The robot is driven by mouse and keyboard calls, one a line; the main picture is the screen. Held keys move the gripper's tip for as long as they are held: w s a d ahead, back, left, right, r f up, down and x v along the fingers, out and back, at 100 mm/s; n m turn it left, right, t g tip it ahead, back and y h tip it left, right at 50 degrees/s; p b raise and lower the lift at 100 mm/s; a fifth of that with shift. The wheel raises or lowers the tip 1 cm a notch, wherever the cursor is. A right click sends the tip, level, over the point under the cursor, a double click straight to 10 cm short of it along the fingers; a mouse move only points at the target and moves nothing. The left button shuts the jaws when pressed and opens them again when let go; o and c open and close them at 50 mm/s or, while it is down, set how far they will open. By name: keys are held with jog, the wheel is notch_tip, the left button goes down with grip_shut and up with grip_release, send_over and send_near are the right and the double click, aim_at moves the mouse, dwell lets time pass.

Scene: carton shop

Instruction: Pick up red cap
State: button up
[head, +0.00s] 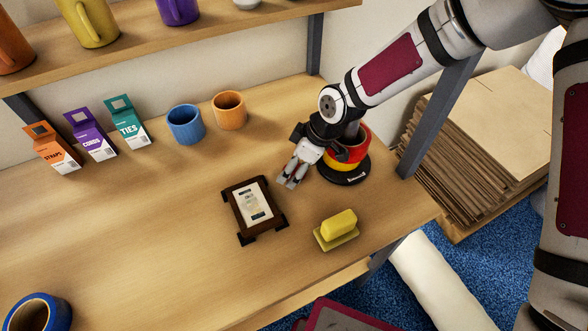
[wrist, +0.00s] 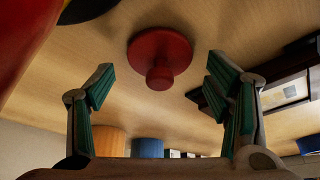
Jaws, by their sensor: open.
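The red cap (wrist: 160,58) is a round red disc with a small knob, on the wooden surface in the wrist view. It shows ahead of my gripper, between the two spread fingers and clear of both. In the head view I cannot make the cap out clearly; my gripper covers that spot. My gripper (head: 289,181) is open and empty, tilted low over the table just left of a red and yellow round object (head: 351,150) on a black base.
A dark frame with a card (head: 252,203) lies near, left of a yellow block on a dish (head: 338,222). Blue (head: 186,125) and orange (head: 229,110) mugs and several small cartons (head: 90,135) stand behind. The left middle of the table (head: 140,220) is clear.

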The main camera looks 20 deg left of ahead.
jog(key=c, duration=1)
